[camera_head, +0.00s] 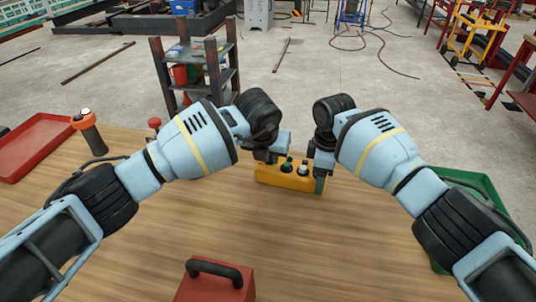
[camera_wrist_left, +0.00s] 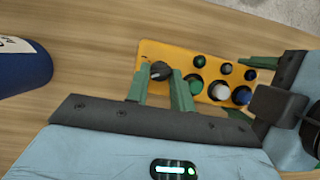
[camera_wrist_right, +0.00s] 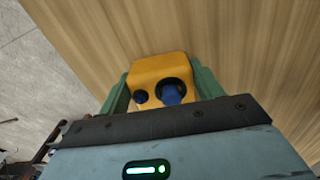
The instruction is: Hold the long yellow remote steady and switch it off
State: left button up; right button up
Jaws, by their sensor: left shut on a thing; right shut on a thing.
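The long yellow remote (camera_head: 285,178) lies on the wooden table, with a row of round dark, white and blue buttons on top. My left gripper (camera_head: 270,156) is at its left end; in the left wrist view its green fingers (camera_wrist_left: 160,76) are shut on the black rotary knob (camera_wrist_left: 161,70). My right gripper (camera_head: 321,172) is at the remote's other end. In the right wrist view its green fingers (camera_wrist_right: 160,88) clasp both sides of the yellow body (camera_wrist_right: 157,68), by a blue button (camera_wrist_right: 172,93). The knob is hidden in the head view.
A red toolbox (camera_head: 216,283) stands at the front. A red tray (camera_head: 35,145) and an orange-topped black handle (camera_head: 90,133) are at left, a green bin (camera_head: 470,183) at right. A dark blue cylinder (camera_wrist_left: 22,72) is near my left gripper. The middle table is clear.

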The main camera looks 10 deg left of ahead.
pick_arm(q)
jog(key=shift+r, duration=0.1)
jog(key=o, duration=0.9)
jog(key=shift+o, duration=0.2)
jog(key=v, duration=1.2)
pick_arm(e)
jog(key=o, duration=1.3)
jog(key=shift+o, duration=0.2)
jog(key=shift+r, duration=0.1)
notch_tip(320, 180, up, 12)
